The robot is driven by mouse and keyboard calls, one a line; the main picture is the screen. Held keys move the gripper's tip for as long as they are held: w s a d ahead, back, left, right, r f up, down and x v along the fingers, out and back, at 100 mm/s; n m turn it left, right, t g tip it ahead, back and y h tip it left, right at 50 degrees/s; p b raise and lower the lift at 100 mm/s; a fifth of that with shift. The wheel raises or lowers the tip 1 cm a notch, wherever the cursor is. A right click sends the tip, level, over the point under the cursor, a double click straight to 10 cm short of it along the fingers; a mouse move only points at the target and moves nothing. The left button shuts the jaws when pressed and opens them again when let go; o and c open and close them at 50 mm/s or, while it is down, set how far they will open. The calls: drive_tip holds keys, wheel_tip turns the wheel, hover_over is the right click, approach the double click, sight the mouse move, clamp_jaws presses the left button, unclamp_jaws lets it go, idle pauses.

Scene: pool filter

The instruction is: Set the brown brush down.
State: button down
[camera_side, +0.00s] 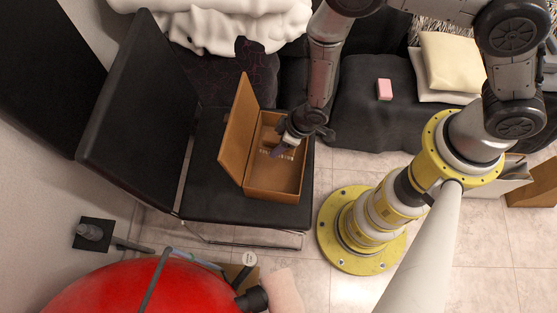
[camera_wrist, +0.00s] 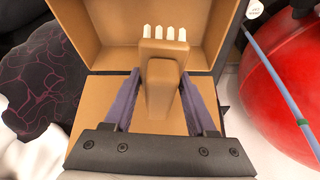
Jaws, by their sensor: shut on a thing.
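My gripper (camera_wrist: 161,97) is shut on the brown brush (camera_wrist: 162,75), which sits between the purple fingers in the wrist view. The brush has a brown body and a row of several white bristle tufts at its far end. In the side view my gripper (camera_side: 280,150) reaches into the open brown box (camera_side: 272,187), and the brush is mostly hidden there, with pale bristles just showing. The box floor lies beneath the brush; I cannot tell whether the brush touches it.
The box stands on the black chair seat (camera_side: 204,160), its lid (camera_side: 239,130) open on the left. A pink block (camera_side: 384,89) lies on a dark seat at the right. A large red ball (camera_side: 110,290) is at the lower left. The front part of the box floor looks clear.

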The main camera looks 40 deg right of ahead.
drive_tip(key=s+a+n, duration=0.1)
drive_tip(key=s+a, duration=0.1)
drive_tip(key=a, duration=0.1)
hover_over(270, 179)
drive_tip(key=s+d, duration=0.1)
drive_tip(key=s, duration=0.1)
wheel_tip(270, 179, down, 4)
drive_tip(key=shift+y, duration=0.3)
drive_tip(key=shift+w+f, duration=0.15)
drive_tip(key=shift+f, duration=2.6)
drive_tip(key=shift+w+f, duration=0.15)
drive_tip(key=shift+f, duration=2.6)
drive_tip(key=shift+c, duration=1)
unclamp_jaws()
drive_tip(key=shift+f, duration=0.1)
drive_tip(key=shift+s+r, duration=0.1)
drive_tip(key=shift+r, duration=0.35)
drive_tip(key=v, duration=1.1)
drive_tip(key=shift+r, duration=0.2)
